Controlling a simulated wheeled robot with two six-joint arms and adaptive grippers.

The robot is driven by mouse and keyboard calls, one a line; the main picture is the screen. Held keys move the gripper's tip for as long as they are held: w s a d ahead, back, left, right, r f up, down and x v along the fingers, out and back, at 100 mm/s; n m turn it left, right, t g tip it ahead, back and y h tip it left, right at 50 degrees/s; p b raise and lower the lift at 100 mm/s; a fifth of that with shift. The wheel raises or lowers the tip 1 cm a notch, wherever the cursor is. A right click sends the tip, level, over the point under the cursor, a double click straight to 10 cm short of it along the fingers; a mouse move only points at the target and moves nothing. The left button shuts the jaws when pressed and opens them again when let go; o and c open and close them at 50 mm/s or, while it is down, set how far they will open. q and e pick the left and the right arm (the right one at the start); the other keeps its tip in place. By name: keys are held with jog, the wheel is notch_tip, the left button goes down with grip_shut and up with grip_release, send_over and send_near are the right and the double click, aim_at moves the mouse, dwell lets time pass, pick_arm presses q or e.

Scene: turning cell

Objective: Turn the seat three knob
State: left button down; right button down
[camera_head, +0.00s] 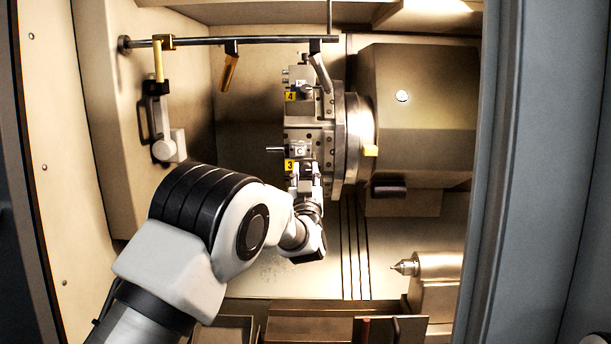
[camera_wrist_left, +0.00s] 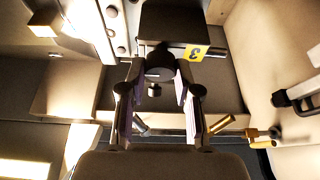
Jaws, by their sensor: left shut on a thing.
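The turret (camera_head: 311,135) stands in the middle of the head view, with a yellow label 3 (camera_head: 291,165) on its lower seat. The label also shows upside down in the left wrist view (camera_wrist_left: 195,53). A round black knob (camera_wrist_left: 159,60) sits beside the label in the left wrist view. My left gripper (camera_head: 305,172) reaches up to seat three from below. In the wrist view its two fingers (camera_wrist_left: 157,78) are shut on the knob, one on each side. In the head view the fingers mostly hide the knob. My right gripper is not in view.
Seat four, with its yellow label (camera_head: 291,96), is above seat three. A horizontal rail (camera_head: 230,41) with hanging nozzles crosses the upper left. The grey headstock housing (camera_head: 420,115) is at right, and a pointed centre (camera_head: 405,267) is lower right. Door frames border both sides.

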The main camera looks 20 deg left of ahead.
pick_arm(q)
jog(key=n+b, duration=0.1)
jog(key=n+y+b, duration=0.1)
jog(key=n, duration=0.1)
jog(key=n+g+y+b, duration=0.1)
jog(key=shift+d+f+n+b, duration=0.1)
jog(key=shift+f+n+b, duration=0.2)
jog(key=shift+b, duration=0.05)
jog(key=n+g+y+b, duration=0.1)
jog(key=n, duration=0.1)
jog(key=shift+r+n, duration=0.1)
jog(key=shift+n, duration=0.3)
jog(key=shift+r+n+g+y+b, duration=0.1)
jog(key=shift+n+g+y+b, duration=0.4)
jog(key=shift+n, duration=0.7)
jog(key=shift+d+r+n+g+y, duration=0.1)
jog(key=shift+n+g+y, duration=0.2)
jog(key=shift+n, duration=0.9)
jog(key=n+g, duration=0.1)
jog(key=n, duration=0.2)
jog(key=shift+r, duration=0.15)
jog(key=n+g+p, duration=0.1)
jog(key=n, duration=0.2)
jog(key=n+g+p, duration=0.1)
jog(key=n, duration=0.2)
jog(key=shift+r+g, duration=0.1)
jog(key=shift+g, duration=0.2)
jog(key=shift+n, duration=0.4)
